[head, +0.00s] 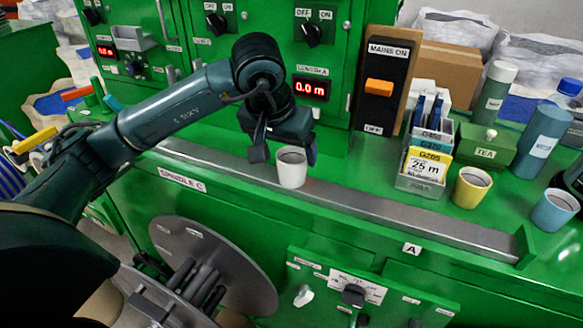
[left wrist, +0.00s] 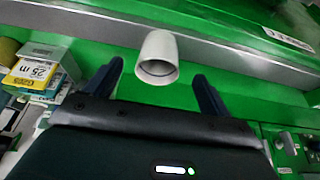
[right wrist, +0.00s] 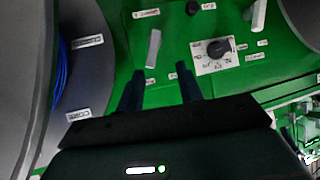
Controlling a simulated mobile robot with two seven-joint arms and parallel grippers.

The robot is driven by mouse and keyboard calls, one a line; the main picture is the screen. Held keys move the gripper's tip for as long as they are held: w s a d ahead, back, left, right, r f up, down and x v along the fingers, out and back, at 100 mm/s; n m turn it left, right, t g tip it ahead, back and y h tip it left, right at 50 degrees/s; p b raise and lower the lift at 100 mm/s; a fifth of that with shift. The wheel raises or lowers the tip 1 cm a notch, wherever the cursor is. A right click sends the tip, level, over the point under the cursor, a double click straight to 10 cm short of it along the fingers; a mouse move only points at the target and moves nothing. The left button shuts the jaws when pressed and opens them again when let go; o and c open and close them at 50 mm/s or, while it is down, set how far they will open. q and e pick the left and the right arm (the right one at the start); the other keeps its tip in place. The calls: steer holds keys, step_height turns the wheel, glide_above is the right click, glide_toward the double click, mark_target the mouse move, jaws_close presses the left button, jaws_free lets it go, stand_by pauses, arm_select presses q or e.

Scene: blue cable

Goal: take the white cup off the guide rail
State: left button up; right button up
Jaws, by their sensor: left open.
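The white cup (head: 291,168) stands upright on the grey guide rail (head: 400,216) that runs along the front of the green bench. My left gripper (head: 284,154) is open right at the cup, with one finger to each side of it. In the left wrist view the cup (left wrist: 158,58) lies between and slightly beyond the fingertips (left wrist: 158,72); I see no contact. My right gripper (right wrist: 157,88) shows in the right wrist view with its fingers apart and nothing between them, in front of a green panel with a dial (right wrist: 218,48).
A yellow cup (head: 472,188) and a blue cup (head: 555,210) stand on the bench to the right. A large grey spindle disc (head: 240,270) is below the rail.

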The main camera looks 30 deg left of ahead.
mark_target(293, 166)
arm_select(q)
steer(key=p+x, duration=0.1)
steer(key=x, duration=0.6)
steer(key=shift+w+f, duration=0.2)
steer(key=shift+w, duration=0.1)
steer(key=c, duration=1.1)
